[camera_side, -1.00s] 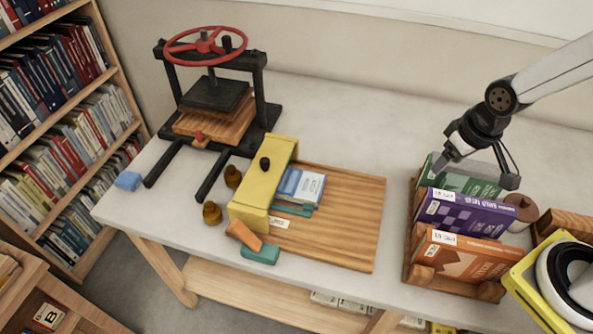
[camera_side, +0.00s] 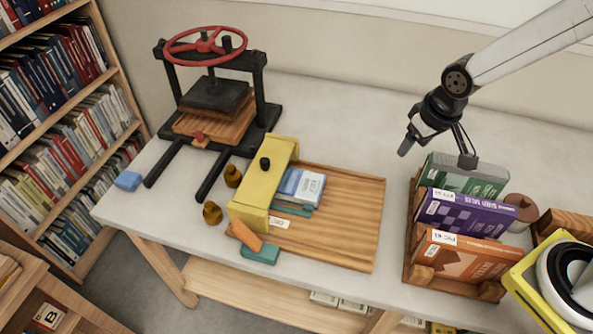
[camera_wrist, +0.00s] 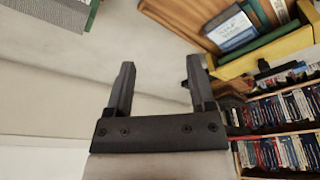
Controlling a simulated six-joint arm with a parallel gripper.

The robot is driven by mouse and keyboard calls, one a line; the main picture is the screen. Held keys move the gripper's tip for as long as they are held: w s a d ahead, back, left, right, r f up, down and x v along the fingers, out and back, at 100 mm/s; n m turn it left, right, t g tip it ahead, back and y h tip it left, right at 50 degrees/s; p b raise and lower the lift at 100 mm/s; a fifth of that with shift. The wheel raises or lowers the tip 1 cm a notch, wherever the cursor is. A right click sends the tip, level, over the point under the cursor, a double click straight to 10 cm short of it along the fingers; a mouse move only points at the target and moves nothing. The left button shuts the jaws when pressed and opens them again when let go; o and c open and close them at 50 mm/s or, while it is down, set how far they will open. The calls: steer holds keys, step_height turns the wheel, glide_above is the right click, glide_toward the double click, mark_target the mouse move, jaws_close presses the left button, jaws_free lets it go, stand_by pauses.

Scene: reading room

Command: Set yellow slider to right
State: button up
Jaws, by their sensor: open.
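The yellow slider (camera_side: 258,193) is a tall yellow block with a black knob (camera_side: 265,164) on it. It stands across the left end of a wooden board (camera_side: 345,220) on the grey table. In the wrist view, part of the yellow slider (camera_wrist: 265,50) shows at the upper right. My gripper (camera_side: 437,154) is open and empty. It hangs above the table, right of the slider and well apart from it, near the back of the book rack. In the wrist view, the two fingers of my gripper (camera_wrist: 157,85) are spread with nothing between them.
Blue books (camera_side: 302,186) lie on the board against the slider's right side. An orange block (camera_side: 244,235) and a teal block (camera_side: 260,254) lie before it. A press with a red wheel (camera_side: 207,42) stands behind left. A book rack (camera_side: 412,255) stands right.

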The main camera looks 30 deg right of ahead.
steer(key=w+a, duration=1.1)
steer(key=t, duration=0.2)
glide_toward(264, 160)
steer(key=f, duration=0.1)
steer(key=shift+w+f, duration=0.1)
steer(key=shift+w, duration=0.3)
steer(key=shift+x, duration=3.9)
steer(key=shift+s+d, duration=0.1)
steer(key=shift+s, duration=0.05)
jaws_close()
